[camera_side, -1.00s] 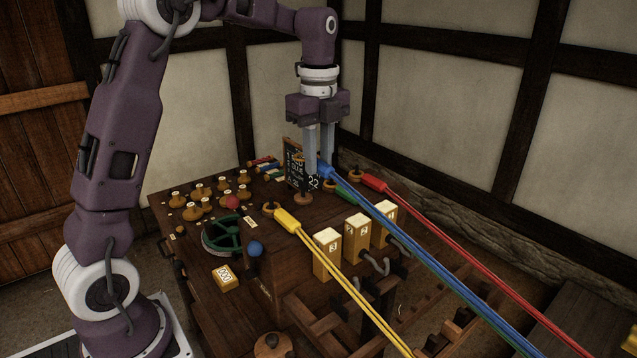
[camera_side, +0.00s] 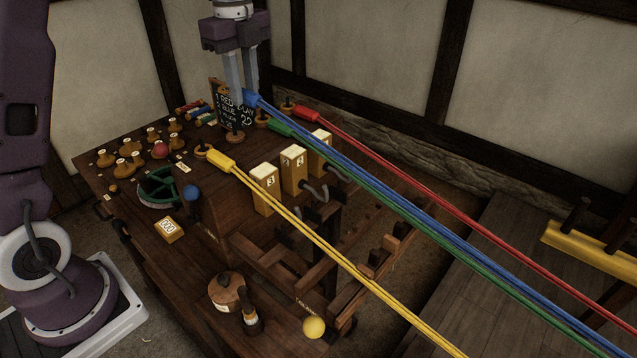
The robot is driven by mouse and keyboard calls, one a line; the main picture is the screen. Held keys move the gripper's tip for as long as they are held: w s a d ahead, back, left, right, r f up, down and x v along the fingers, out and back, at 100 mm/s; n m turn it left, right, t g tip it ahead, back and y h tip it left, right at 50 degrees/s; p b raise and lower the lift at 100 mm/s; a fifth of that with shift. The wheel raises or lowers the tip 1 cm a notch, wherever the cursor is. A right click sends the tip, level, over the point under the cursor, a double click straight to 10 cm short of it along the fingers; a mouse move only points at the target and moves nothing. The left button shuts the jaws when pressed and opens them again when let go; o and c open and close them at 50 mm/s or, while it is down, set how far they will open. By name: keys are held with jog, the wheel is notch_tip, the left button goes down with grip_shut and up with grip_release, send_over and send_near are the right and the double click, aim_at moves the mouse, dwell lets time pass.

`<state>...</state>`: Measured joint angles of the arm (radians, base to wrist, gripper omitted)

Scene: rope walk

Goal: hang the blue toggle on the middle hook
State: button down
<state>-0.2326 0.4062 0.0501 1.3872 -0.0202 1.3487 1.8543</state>
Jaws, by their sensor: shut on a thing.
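My gripper (camera_side: 242,96) is shut on the blue toggle (camera_side: 254,100), in front of the small chalkboard. My fingers hide part of the toggle. The blue rope runs from it down to the lower right. Three numbered wooden blocks stand along the bench edge; the one marked 2 (camera_side: 293,170) is in the middle. A grey curved hook (camera_side: 317,190) shows at the right side of block 2. The blue toggle is behind and to the left of this hook, apart from it.
A yellow toggle (camera_side: 221,161), green toggle (camera_side: 279,127) and red toggle (camera_side: 306,113) with taut ropes lie around the blocks. The chalkboard (camera_side: 232,106) is close behind my fingers. A green handwheel (camera_side: 161,187) and several wooden pegs occupy the bench's left part.

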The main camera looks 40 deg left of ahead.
jog(key=shift+d, duration=0.1)
jog(key=w+d+f, duration=0.2)
jog(key=d+f, duration=0.4)
jog(key=d, duration=0.5)
jog(key=w+d+f, duration=0.2)
jog(key=d+f, duration=0.3)
jog(key=d, duration=0.6)
notch_tip(320, 180, down, 7)
jog(key=shift+r, duration=0.2)
jog(key=c, duration=1.1)
grip_release()
jog(key=shift+c, duration=0.2)
notch_tip(320, 180, up, 8)
